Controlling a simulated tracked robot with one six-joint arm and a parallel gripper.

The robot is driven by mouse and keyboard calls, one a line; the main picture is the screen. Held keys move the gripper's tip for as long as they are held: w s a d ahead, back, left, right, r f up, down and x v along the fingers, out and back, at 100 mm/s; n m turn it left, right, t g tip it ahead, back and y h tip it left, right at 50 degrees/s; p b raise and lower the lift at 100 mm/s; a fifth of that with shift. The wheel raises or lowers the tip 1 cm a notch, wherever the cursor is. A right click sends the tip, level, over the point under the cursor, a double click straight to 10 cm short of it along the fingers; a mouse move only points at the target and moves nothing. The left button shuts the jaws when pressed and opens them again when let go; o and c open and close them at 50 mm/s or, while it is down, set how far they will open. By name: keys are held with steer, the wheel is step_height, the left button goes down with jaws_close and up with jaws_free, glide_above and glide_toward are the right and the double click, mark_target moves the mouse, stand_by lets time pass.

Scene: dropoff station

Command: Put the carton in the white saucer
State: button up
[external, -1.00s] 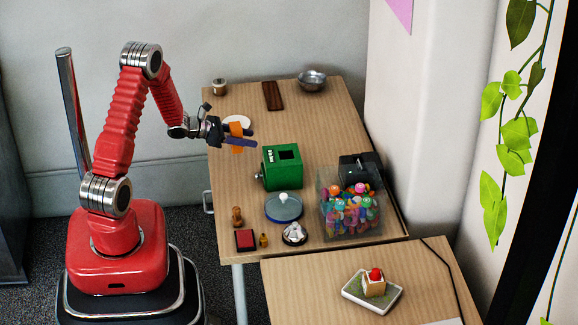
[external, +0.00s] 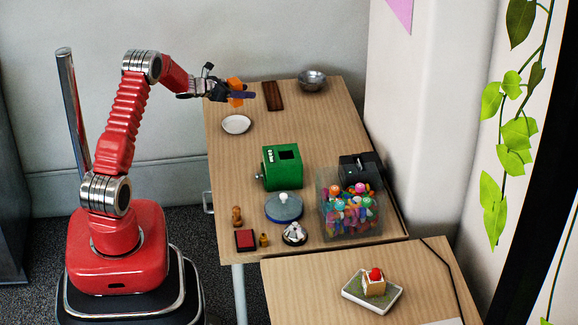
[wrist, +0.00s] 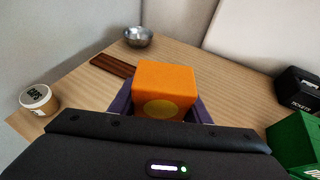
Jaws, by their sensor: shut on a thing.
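My gripper (external: 240,94) is shut on an orange carton (external: 235,84) and holds it raised above the far left part of the table. The carton also shows between the purple fingers in the wrist view (wrist: 165,90), with a yellow round mark on its near face. The white saucer (external: 236,124) lies empty on the table near its left edge, lower in the external view than the gripper. The saucer does not show in the wrist view.
A dark wooden bar (external: 273,96) and a metal bowl (external: 312,80) are at the back. A small cup (wrist: 37,98) stands left in the wrist view. A green box (external: 282,168) and a clear bin of figures (external: 348,205) stand nearer.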

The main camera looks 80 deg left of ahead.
stand_by(0.4)
glide_above(245, 123)
steer(key=shift+s+f, duration=0.1)
steer(key=shift+f, duration=3.05)
steer(key=shift+f, duration=1.85)
steer(key=shift+f, duration=0.1)
steer(key=o, duration=1)
